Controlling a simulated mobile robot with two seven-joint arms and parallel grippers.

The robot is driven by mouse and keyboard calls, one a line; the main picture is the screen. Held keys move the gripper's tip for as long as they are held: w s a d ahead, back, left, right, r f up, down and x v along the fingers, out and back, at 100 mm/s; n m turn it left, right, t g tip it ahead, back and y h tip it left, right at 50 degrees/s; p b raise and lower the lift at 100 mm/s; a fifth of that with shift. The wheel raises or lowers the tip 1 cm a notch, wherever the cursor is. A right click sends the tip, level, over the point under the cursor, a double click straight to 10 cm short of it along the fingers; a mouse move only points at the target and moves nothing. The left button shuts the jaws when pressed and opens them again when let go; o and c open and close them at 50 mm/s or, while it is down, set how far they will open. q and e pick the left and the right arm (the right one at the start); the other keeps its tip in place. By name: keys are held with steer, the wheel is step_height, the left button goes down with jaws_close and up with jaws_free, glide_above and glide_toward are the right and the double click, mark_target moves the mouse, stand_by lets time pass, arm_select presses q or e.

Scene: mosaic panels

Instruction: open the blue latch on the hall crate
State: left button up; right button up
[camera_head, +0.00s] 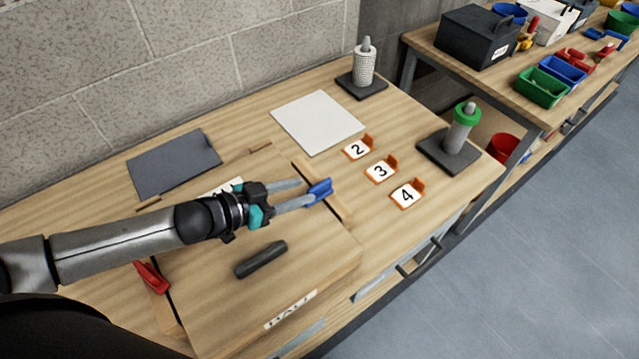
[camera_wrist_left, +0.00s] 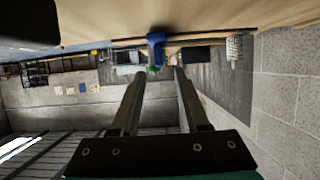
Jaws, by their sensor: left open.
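The hall crate (camera_head: 215,305) is a wooden box with a HALL label on its front and a dark handle (camera_head: 261,259) on its lid. The blue latch (camera_head: 320,188) is at the crate's far right end. A red latch (camera_head: 150,276) is at the left end. My left gripper (camera_head: 308,192) is open, its fingers pointing at the blue latch with the tips close to it. In the left wrist view the blue latch (camera_wrist_left: 156,46) shows just beyond and between the fingertips (camera_wrist_left: 160,73). I cannot tell whether they touch. My right gripper is not in view.
Orange number stands (camera_head: 381,170), a white panel (camera_head: 318,122), a dark panel (camera_head: 174,163) and two posts, one with a green ring (camera_head: 466,112), are on the table. A second table (camera_head: 500,80) with a dark box and coloured bins stands at the upper right.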

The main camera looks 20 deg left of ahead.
mark_target(316, 186)
arm_select(q)
steer(key=shift+x, duration=3.15)
steer(key=shift+c, duration=0.2)
jaws_close()
